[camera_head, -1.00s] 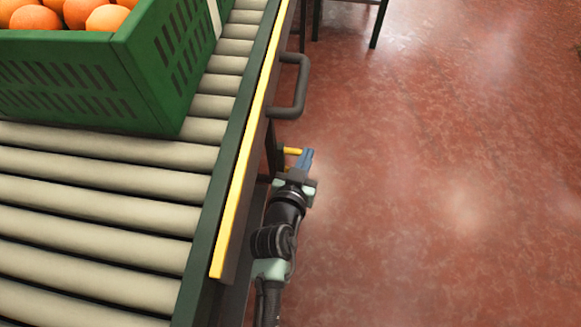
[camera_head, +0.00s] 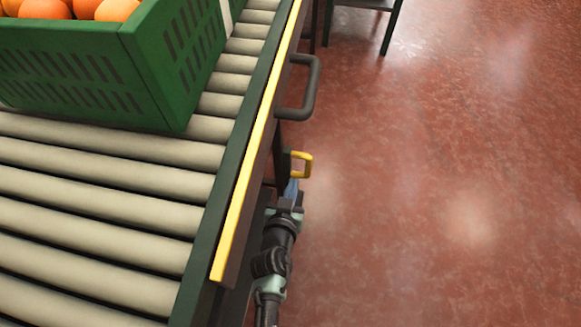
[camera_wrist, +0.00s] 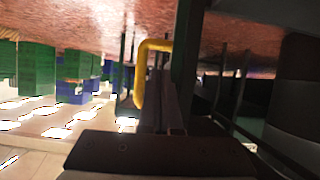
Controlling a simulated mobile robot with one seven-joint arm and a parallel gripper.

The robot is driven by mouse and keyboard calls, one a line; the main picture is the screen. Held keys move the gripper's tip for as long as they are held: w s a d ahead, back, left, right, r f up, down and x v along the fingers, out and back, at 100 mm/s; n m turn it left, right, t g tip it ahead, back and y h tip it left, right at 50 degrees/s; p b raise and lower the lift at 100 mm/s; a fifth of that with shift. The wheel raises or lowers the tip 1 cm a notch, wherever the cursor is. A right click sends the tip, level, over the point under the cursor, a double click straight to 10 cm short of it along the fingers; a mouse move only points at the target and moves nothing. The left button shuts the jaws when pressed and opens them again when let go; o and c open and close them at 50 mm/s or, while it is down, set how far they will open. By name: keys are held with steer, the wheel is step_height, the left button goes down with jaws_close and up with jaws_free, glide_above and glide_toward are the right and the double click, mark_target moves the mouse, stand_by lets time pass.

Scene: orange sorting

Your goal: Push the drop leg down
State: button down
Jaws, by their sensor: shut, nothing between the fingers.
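A yellow U-shaped handle (camera_head: 307,166) sticks out at the side of the roller conveyor, below its edge, on a dark post (camera_head: 281,160) that looks like the drop leg. My gripper (camera_head: 293,184) is low beside the conveyor, just on the near side of the handle, with its blue fingers together and empty. In the wrist view the yellow handle (camera_wrist: 144,62) stands at and left of my fingertips (camera_wrist: 164,80). I cannot tell whether they touch. The lower part of the leg is hidden.
The conveyor's yellow-edged side rail (camera_head: 246,190) runs along my arm's left. A dark bar handle (camera_head: 314,88) juts out ahead, above the yellow handle. A green crate (camera_head: 150,75) of oranges stands on the rollers. The red floor (camera_head: 430,200) to the right is clear.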

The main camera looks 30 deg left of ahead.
steer(key=shift+b+x, duration=0.65)
steer(key=shift+x, duration=2.15)
steer(key=shift+f, duration=0.15)
step_height(320, 180, down, 5)
steer(key=b, duration=0.6)
steer(key=shift+f, duration=0.2)
steer(key=shift+s+r, duration=0.1)
steer(key=shift+s, duration=0.05)
steer(key=p, duration=0.4)
glide_toward(296, 175)
steer(key=s, duration=0.1)
steer(key=s+d+f, duration=0.1)
steer(key=shift+s+f, duration=0.35)
steer(key=shift+s, duration=0.05)
